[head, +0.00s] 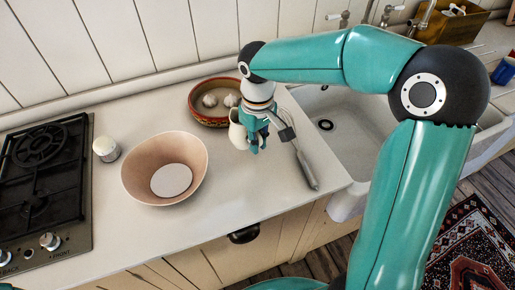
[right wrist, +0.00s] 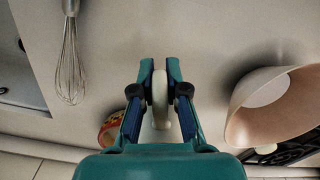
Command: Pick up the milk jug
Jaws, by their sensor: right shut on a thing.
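The white milk jug (head: 236,131) stands on the counter in the head view, in front of the red bowl and partly hidden behind my right gripper. My right gripper (head: 254,148) points down at the jug's right side. In the right wrist view my right gripper (right wrist: 160,64) has its two fingers closed on a pale upright strip of the milk jug (right wrist: 160,92), which looks like its handle. The rest of the jug is mostly hidden there. I cannot tell whether the jug touches the counter. My left gripper is not in view.
A red patterned bowl (head: 205,116) with garlic bulbs stands behind the jug. A whisk (head: 307,168) lies close to the right, beside the sink (head: 345,125). A large pinkish bowl (head: 138,177), a small white-topped jar (head: 106,149) and the hob (head: 45,170) are left. The front counter is clear.

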